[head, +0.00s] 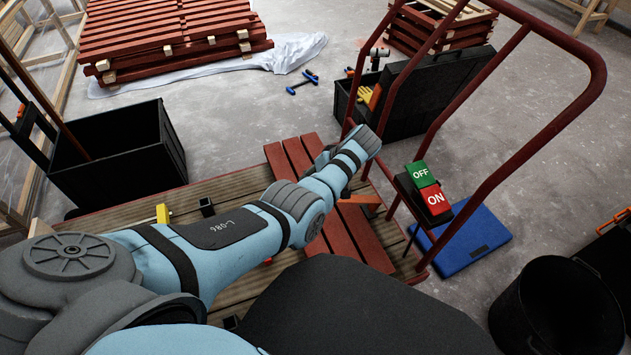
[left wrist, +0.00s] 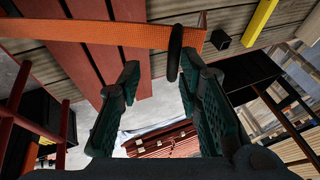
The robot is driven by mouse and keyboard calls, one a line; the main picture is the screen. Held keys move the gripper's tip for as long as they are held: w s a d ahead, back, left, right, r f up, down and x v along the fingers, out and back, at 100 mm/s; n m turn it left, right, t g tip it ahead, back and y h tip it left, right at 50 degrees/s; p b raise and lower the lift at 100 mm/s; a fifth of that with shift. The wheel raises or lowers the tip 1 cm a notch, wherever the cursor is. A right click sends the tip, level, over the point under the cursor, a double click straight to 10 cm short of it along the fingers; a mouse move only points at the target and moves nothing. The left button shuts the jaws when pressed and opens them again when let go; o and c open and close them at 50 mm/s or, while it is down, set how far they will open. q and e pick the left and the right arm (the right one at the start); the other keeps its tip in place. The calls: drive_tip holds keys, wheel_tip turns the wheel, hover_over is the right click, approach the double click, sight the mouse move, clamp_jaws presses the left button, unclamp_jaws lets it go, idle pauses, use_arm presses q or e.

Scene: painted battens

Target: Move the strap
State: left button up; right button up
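An orange strap (left wrist: 100,33) lies across red boards in the left wrist view, with a dark ring-like piece (left wrist: 175,55) around or against it near its right end. A short orange part of it also shows beside my wrist in the head view (head: 366,200). My left gripper (left wrist: 160,75) is open, its two dark green fingers apart below the strap in the picture, with nothing held between them. The dark piece shows close to its right fingertip; I cannot tell whether they touch. My left forearm hides the gripper and most of the strap in the head view. My right gripper is not in view.
Red boards (head: 357,235) lie on a slatted wooden platform with a dark red tubular handle frame (head: 510,150), which carries an ON/OFF switch box (head: 427,187). A black crate (head: 120,165) stands left, a black bucket (head: 560,310) right.

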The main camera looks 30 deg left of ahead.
use_arm(q)
drive_tip(key=v, duration=1.2)
